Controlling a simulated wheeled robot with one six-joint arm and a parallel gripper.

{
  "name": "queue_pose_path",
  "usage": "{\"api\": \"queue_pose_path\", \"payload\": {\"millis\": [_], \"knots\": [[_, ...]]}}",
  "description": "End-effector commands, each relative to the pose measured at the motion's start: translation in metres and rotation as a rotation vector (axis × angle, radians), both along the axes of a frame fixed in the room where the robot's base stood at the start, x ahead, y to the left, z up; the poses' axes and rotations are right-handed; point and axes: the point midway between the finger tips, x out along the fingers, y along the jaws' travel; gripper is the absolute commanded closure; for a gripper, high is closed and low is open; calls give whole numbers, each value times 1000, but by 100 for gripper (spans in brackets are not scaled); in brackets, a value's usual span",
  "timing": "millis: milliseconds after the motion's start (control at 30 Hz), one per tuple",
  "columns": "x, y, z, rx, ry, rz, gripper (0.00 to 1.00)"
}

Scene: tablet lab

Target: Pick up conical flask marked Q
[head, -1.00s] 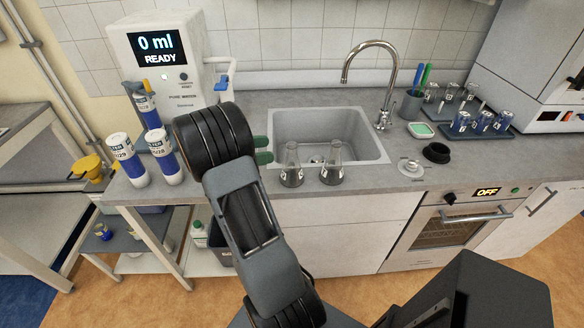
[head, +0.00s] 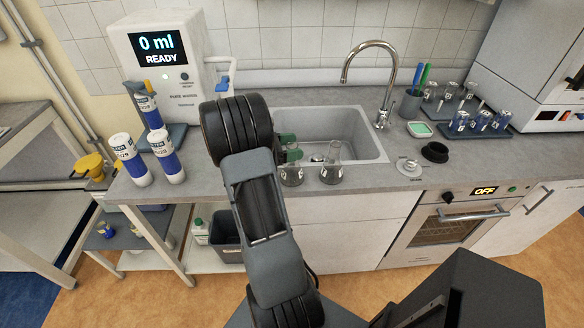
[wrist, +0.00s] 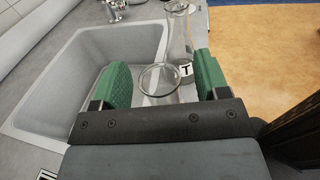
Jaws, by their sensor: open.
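Two clear conical flasks stand upright on the worktop in front of the sink, the left flask (head: 292,176) beside the right flask (head: 332,168). In the wrist view the farther flask (wrist: 181,38) bears a label T. The nearer flask (wrist: 160,80) shows its round mouth between the green fingers; its label is hidden, so I cannot confirm a Q. My gripper (head: 289,147) is open at the left flask's upper part. In the wrist view my gripper (wrist: 162,80) has one finger on each side of the nearer flask, with no clear contact.
The sink (head: 325,125) lies just behind the flasks, with a curved tap (head: 372,48). Blue-banded filter cartridges (head: 165,155) and the water dispenser (head: 168,65) stand left. A black ring (head: 435,152) and racks of small glassware (head: 480,125) are to the right.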

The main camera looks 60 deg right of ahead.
Motion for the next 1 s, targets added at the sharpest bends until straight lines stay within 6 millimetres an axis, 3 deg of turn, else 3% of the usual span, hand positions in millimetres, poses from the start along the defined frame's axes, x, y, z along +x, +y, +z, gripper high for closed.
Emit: {"api": "queue_pose_path", "payload": {"millis": [100, 800, 1000], "knots": [[0, 0, 0, 0, 0, 0, 32], [0, 0, 0, 0, 0, 0, 99], [0, 0, 0, 0, 0, 0, 100]]}}
